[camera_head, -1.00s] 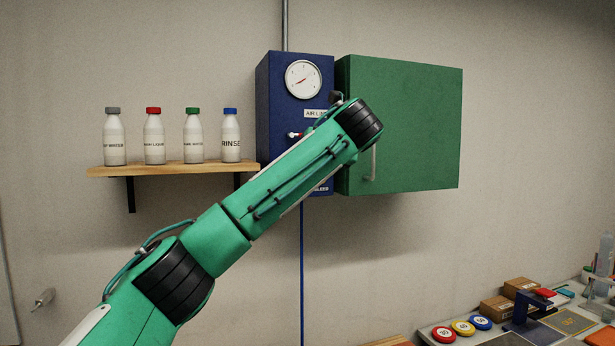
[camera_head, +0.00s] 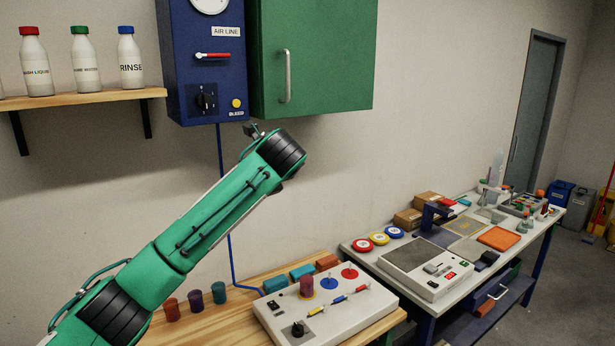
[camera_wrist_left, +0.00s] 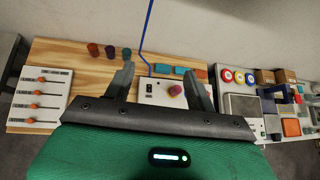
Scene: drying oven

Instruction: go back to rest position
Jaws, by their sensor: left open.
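My left arm (camera_head: 210,225) rises from the lower left in the head view, and its dark-banded wrist end is in front of the wall below the green cabinet. The gripper fingers cannot be made out there. In the left wrist view my left gripper (camera_wrist_left: 162,82) has its two grey fingers spread apart with nothing held between them. Beyond the fingers lies a white control box (camera_wrist_left: 160,92) on the wooden bench. My right gripper is in neither view.
A green cabinet (camera_head: 325,50) and blue air-line box (camera_head: 190,60) hang on the wall, left of which is a bottle shelf (camera_head: 90,99). Below are a wooden bench (camera_head: 215,318) with several coloured cylinders and blocks, and a cluttered grey bench (camera_head: 365,255). Wall space right of the cabinet is clear.

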